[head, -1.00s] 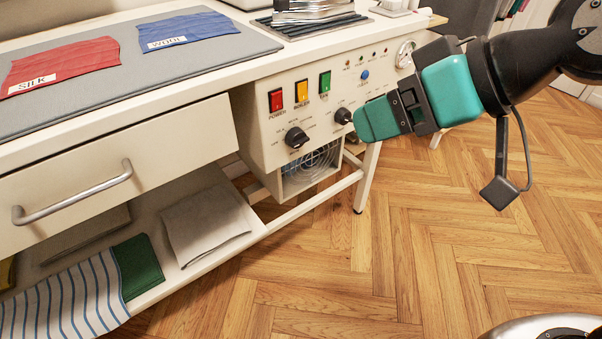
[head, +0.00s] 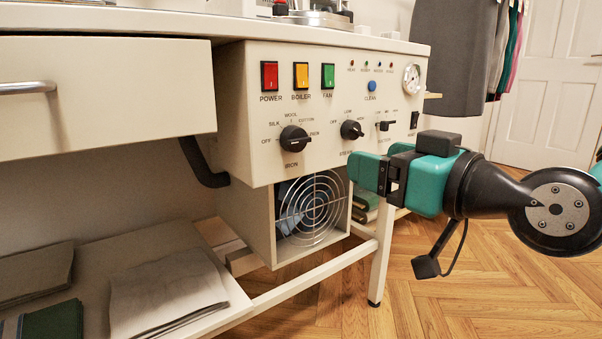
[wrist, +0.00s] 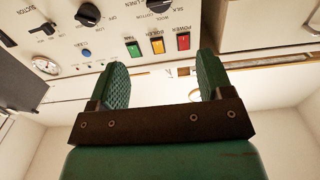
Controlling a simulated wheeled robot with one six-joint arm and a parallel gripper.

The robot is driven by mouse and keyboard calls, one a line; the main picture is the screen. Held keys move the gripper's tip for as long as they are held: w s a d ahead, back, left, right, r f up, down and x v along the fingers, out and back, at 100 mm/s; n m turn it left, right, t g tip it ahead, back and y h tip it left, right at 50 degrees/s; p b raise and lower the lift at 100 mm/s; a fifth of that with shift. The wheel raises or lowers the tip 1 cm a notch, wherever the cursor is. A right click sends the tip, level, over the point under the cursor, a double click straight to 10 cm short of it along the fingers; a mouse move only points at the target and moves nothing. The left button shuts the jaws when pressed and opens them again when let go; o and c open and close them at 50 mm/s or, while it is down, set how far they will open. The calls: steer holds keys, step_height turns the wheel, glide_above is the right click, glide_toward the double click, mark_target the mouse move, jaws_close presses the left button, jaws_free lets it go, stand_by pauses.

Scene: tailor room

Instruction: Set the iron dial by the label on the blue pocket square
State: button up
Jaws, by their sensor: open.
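The iron dial (head: 294,138) is a black knob on the cream control panel (head: 240,110). Its scale reads OFF, SILK, WOOL, COTTON and a partly covered last word. Its pale mark appears to point right, though this is small. The blue pocket square is out of view now; the earlier head frame shows it on the grey mat, labelled WOOL. My gripper (head: 366,172) is right of and lower than the dial in the head view, apart from it. In the wrist view, my gripper (wrist: 160,85) is open and empty, with the panel upside down beyond.
The steam knob (head: 351,130) and a smaller switch (head: 385,126) sit right of the dial. Red (head: 269,76), yellow (head: 301,76) and green (head: 328,76) switches are above. A round fan grille (head: 314,208) and a table leg (head: 382,255) are below. Floor is open at right.

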steer(key=p, duration=1)
glide_toward(298, 137)
steer(key=p+x, duration=0.2)
steer(key=p, duration=0.1)
steer(key=p+x, duration=0.2)
steer(key=p, duration=0.1)
steer(key=p+x, duration=0.3)
steer(key=shift+w+r, duration=0.1)
steer(key=shift+r, duration=0.2)
steer(key=shift+w+a+f+p, duration=0.15)
steer(key=shift+w+a+p, duration=0.35)
steer(key=shift+p, duration=0.3)
steer(key=shift+w+a+f, duration=0.15)
steer(key=shift+w+f, duration=0.1)
steer(key=shift+w, duration=0.1)
steer(key=c, duration=0.9)
